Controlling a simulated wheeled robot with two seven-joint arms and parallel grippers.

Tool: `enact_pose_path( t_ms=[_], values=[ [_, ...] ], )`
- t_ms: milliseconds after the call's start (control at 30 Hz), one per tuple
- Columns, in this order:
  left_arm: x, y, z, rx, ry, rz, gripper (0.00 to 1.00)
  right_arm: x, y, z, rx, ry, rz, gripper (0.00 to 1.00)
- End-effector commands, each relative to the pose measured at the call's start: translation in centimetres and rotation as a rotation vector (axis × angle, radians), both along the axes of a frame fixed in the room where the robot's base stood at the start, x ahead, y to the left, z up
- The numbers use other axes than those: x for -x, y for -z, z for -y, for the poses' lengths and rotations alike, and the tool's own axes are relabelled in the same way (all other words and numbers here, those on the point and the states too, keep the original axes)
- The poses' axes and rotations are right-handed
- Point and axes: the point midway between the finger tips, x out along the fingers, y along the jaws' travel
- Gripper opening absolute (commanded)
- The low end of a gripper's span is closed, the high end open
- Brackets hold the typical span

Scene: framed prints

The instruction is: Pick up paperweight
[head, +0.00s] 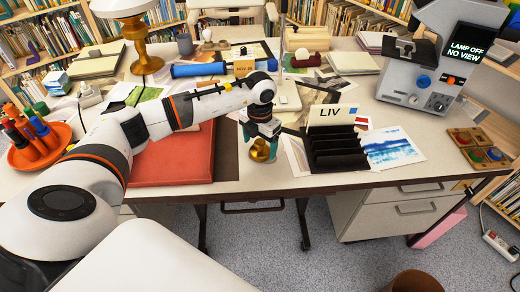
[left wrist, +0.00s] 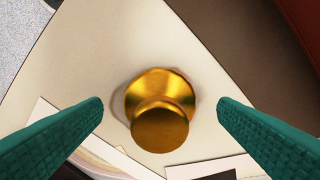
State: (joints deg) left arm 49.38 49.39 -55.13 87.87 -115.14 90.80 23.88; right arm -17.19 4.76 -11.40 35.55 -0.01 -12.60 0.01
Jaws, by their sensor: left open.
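The paperweight (head: 260,152) is a brass, knob-topped piece standing on the light desktop near its front edge. In the left wrist view the paperweight (left wrist: 160,105) stands between the two teal fingers, with a gap on each side. My left gripper (head: 259,143) is directly over it, pointing down, with the fingers open and not touching it. The left gripper's fingertips also show in the left wrist view (left wrist: 160,108). In the head view the gripper partly hides the paperweight's top. My right gripper is not in view.
A black slotted rack (head: 338,152) with a LIV card stands close to the right. A red folder (head: 178,158) on a brown mat lies to the left. Prints (head: 390,148) lie around the rack. A grey lamp device (head: 425,80) stands at the right. The desk's front edge is close.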

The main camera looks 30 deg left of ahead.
Motion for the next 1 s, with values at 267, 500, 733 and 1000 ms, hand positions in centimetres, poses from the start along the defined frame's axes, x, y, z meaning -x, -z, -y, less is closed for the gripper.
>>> enact_pose_path(
  t_ms=[267,500,733,1000],
  values=[
    [0.0,2.3,0.0,0.001,0.001,0.002,0.83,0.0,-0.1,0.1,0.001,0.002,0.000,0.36],
    [0.0,2.3,0.0,0.001,0.001,0.002,0.69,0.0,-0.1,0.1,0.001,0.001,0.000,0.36],
    [0.0,2.2,0.0,0.001,0.000,0.002,0.32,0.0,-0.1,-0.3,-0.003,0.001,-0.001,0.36],
    [-0.1,2.1,0.0,0.001,0.000,0.004,0.21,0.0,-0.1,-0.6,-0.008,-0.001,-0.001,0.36]
  ],
)
